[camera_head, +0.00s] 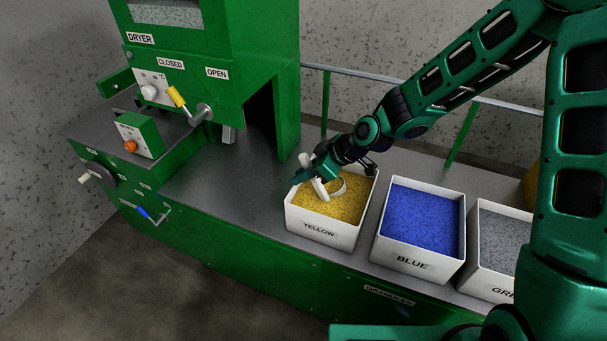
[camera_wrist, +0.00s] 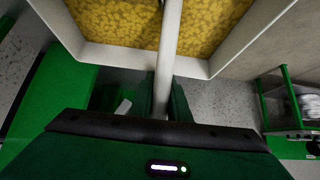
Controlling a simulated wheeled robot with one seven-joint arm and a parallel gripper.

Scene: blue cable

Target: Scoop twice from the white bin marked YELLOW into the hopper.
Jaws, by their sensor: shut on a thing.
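The white bin marked YELLOW (camera_head: 318,231) stands on the grey bench and holds yellow granules (camera_head: 335,209). My gripper (camera_head: 316,174) is over the back left of this bin, shut on the handle of a white scoop (camera_head: 320,190). The scoop's rounded part shows inside the bin's outline, at or just above the granules; I cannot tell whether it touches them. In the wrist view the pale handle (camera_wrist: 171,35) runs from between my fingers (camera_wrist: 165,98) across the yellow granules (camera_wrist: 120,22). No hopper can be clearly made out.
The white bin marked BLUE (camera_head: 412,262) stands right of the yellow one, with a grey-granule bin (camera_head: 482,283) beyond. A green dryer (camera_head: 215,45) with levers and a dark opening stands left. Bare bench (camera_head: 225,185) lies between. A rail runs behind.

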